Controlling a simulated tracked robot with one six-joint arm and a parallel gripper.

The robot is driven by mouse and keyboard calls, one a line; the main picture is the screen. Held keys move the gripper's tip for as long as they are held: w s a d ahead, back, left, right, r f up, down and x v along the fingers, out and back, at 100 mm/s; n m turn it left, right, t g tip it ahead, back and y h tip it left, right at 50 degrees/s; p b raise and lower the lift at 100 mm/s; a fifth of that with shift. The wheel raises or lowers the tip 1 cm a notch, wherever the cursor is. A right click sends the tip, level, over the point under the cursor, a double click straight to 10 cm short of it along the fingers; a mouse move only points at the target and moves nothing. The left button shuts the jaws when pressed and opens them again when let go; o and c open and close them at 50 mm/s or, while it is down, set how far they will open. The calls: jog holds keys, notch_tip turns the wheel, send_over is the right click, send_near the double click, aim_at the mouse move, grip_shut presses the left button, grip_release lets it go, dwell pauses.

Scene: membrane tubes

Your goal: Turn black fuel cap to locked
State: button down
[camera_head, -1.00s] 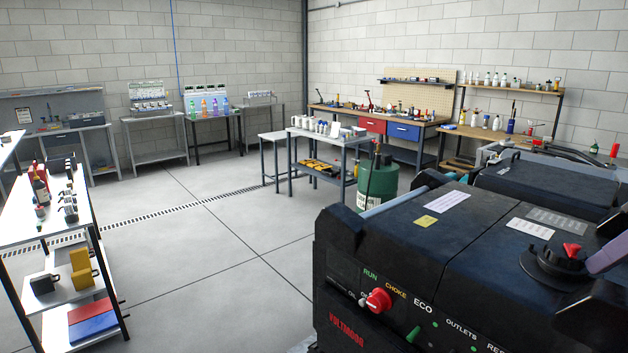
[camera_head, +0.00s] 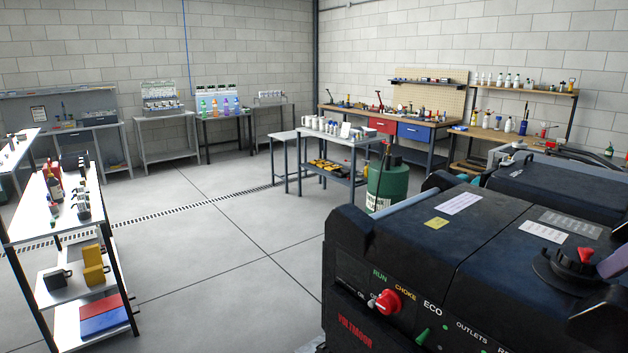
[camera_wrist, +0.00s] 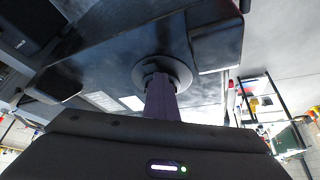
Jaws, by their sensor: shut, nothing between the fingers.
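The black fuel cap (camera_head: 562,271) sits on a round black base on top of the dark generator (camera_head: 420,262), at the right of the head view. A red pointer (camera_head: 586,254) stands on it. My gripper (camera_head: 612,264) shows only as a purple finger piece at the right edge, next to the cap. In the wrist view the black cap (camera_wrist: 163,66) is a dark disc, and the purple fingers of my gripper (camera_wrist: 160,80) are shut together in front of it, hiding its middle. I cannot tell whether they touch it.
The generator's front carries a red choke knob (camera_head: 388,302) and a green ECO switch (camera_head: 421,336). A shelf rack (camera_head: 75,230) is at left; the floor between is clear.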

jog(key=shift+a, duration=0.8)
jog(key=shift+s, duration=0.4)
jog(key=shift+r, duration=0.1)
notch_tip(320, 180, up, 6)
jog(key=shift+f, duration=0.1)
dwell(0.7)
